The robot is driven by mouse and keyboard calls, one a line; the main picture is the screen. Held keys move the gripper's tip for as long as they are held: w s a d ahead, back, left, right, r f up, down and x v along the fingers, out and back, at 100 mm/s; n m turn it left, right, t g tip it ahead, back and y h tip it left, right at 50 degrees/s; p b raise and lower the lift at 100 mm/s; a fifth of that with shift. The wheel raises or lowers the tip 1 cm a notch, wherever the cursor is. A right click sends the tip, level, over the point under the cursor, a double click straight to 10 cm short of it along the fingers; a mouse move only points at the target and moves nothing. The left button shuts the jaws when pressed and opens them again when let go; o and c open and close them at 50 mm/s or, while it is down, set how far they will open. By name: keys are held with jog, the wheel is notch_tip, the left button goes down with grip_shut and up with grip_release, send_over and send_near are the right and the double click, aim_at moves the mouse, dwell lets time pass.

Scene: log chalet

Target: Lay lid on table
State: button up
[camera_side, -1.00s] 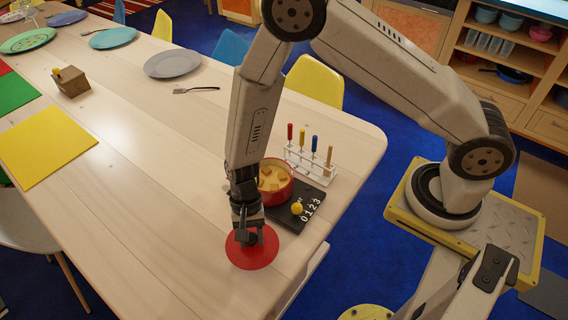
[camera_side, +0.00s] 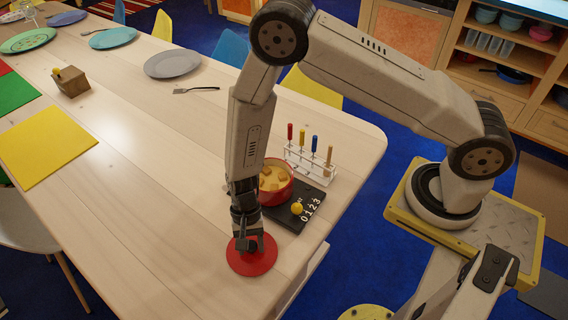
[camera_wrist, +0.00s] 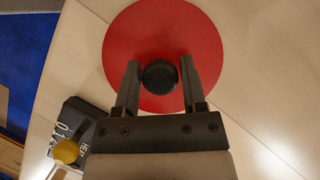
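The lid (camera_side: 265,262) is a flat red disc with a round black knob (camera_wrist: 160,75) at its middle. In the side view it lies level at the near part of the table (camera_side: 170,230), at or very close to its surface; any small gap is hard to see. My gripper (camera_side: 249,245) points down over the lid's middle. In the wrist view its two fingers (camera_wrist: 160,78) stand on both sides of the knob, close against it. The lid (camera_wrist: 125,40) is partly hidden by the fingers.
A red pot (camera_side: 277,190) with bread-like cubes stands just behind my gripper. The table left of the lid is clear.

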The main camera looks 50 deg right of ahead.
jog(key=shift+o, duration=1.1)
jog(key=shift+r, duration=0.1)
jog(key=v, duration=1.2)
jog(key=shift+r, duration=0.1)
